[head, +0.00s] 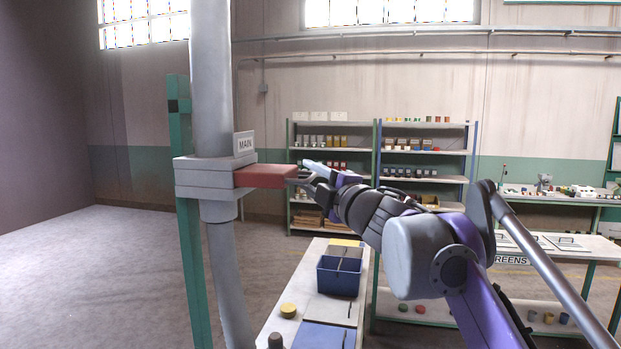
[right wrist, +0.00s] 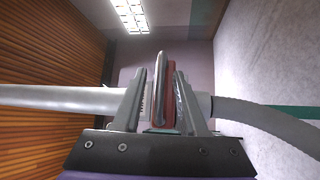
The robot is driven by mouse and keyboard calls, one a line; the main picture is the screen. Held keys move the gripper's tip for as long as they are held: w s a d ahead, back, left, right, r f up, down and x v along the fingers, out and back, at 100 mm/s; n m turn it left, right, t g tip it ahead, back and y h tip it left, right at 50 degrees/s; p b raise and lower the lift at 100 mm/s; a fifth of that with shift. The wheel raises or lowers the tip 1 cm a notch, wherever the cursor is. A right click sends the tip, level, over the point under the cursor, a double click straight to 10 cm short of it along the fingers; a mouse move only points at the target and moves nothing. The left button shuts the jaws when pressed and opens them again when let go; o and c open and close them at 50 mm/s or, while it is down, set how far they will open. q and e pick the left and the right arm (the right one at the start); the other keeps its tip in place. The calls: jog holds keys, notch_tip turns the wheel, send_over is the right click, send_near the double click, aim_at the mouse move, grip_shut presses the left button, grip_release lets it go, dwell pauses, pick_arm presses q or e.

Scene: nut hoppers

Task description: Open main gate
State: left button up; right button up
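The main gate is a red slide plate (head: 262,176) sticking out to the right from a light grey housing (head: 205,178) on a tall grey pipe (head: 210,80). A white "MAIN" sign (head: 244,142) stands above the housing. My right gripper (head: 301,178) is at the outer end of the red plate. In the right wrist view, a grey handle (right wrist: 160,88) stands edge-on between the fingers of my right gripper (right wrist: 161,95), with the red plate (right wrist: 170,85) behind it. Narrow gaps seem to show beside the handle. My left gripper is not in view.
A green post (head: 186,250) stands close beside the pipe. Below, a white table (head: 272,326) carries a blue bin (head: 339,277). A "GREENS" table (head: 570,245) is at right. Shelves (head: 332,151) stand at the back wall. The floor at left is clear.

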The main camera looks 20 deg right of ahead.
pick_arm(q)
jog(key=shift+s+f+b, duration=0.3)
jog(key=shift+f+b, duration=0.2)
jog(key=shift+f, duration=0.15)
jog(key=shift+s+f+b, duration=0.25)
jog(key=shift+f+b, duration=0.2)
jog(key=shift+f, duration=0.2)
pick_arm(e)
jog(key=v, duration=1)
jog(key=shift+s, duration=0.4)
jog(key=shift+d, duration=0.1)
